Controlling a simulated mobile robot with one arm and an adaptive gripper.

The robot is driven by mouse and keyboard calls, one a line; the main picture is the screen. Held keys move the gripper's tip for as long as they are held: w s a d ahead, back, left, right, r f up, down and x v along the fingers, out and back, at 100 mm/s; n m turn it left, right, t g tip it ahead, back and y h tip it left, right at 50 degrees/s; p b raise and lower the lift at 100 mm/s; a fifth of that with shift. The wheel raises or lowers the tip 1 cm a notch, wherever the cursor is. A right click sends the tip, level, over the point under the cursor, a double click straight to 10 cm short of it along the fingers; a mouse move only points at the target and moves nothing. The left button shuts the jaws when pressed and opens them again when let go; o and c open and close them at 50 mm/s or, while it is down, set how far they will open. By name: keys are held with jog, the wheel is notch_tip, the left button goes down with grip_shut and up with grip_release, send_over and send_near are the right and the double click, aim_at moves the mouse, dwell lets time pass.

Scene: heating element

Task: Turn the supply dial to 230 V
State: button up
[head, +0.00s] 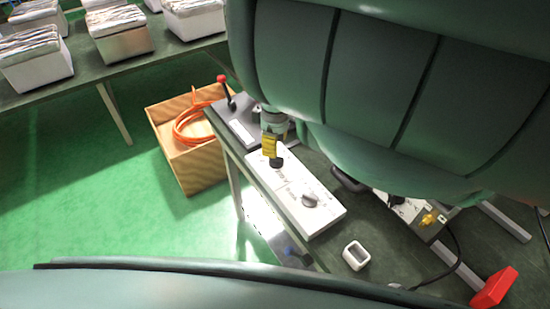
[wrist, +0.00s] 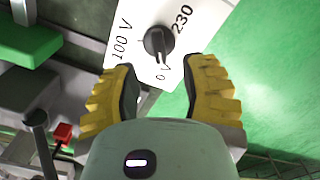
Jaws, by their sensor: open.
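The supply dial (wrist: 158,43) is a black knob on a white panel (wrist: 188,15) marked 100 V, 0 V and 230. Its narrow end appears to point toward the 0 V mark. My gripper (wrist: 163,75) is open, with yellow ribbed fingers to the left and right below the dial in the wrist view. The dial lies just beyond the fingertips, with no contact visible. In the head view my gripper (head: 271,150) hangs over the dark knob (head: 277,162) at the far part of the white panel (head: 258,169); its fingers partly cover the markings.
A second dial (head: 310,200) sits nearer on the white panel. A red-knobbed lever box (head: 235,118) stands behind it. A small white meter (head: 356,255) and a red block (head: 494,287) lie on the bench. A wooden crate (head: 190,165) with orange hose stands on the floor.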

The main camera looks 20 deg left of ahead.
aim_at(276, 160)
notch_tip(276, 160, down, 4)
jog(key=shift+a+f, duration=0.1)
jog(key=shift+a, duration=0.05)
jog(key=shift+f, duration=0.5)
grip_shut()
dwell(0.3)
